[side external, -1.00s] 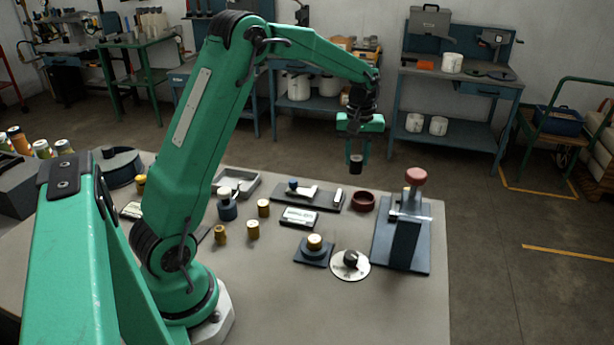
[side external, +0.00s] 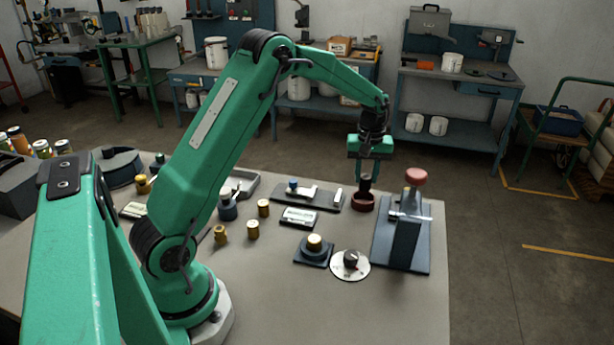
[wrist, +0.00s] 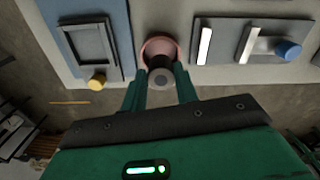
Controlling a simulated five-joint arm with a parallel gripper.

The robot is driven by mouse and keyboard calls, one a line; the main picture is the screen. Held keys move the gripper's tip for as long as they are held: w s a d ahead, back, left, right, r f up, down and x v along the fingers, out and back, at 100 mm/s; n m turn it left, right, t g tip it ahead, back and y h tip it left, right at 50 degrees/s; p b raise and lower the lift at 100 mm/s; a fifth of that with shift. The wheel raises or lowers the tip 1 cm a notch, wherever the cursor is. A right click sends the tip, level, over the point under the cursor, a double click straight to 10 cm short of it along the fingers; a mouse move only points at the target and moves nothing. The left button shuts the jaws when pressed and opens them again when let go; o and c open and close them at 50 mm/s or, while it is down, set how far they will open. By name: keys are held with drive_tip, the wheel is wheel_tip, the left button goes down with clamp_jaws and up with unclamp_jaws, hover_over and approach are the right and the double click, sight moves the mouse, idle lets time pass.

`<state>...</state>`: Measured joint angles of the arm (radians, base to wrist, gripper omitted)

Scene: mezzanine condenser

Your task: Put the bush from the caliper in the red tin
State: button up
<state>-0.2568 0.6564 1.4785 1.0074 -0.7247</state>
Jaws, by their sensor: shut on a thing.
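The bush (side external: 365,183) is a small dark cylinder, upright between the fingertips of my gripper (side external: 367,172), which is shut on it. The red tin (side external: 363,203) is a low, round, dark red dish on the bench. The bush is right over the tin, its lower end at about the rim; I cannot tell whether it is inside. In the wrist view the bush (wrist: 161,77) shows its grey end with a hole, overlapping the near part of the tin (wrist: 155,45). What looks like the caliper is a dark board (side external: 322,203) with a silver piece and blue knob.
A press-like stand with a red knob (side external: 416,177) rises close to the right of the tin. The bench front is clear.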

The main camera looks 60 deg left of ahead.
sight(365, 189)
drive_tip(key=shift+f, duration=0.55)
drive_tip(key=shift+f, duration=0.1)
drive_tip(key=shift+f, duration=1.75)
drive_tip(key=shift+f, duration=0.15)
drive_tip(key=o, duration=1.1)
wheel_tip(365, 189, up, 12)
drive_tip(key=shift+r, duration=0.15)
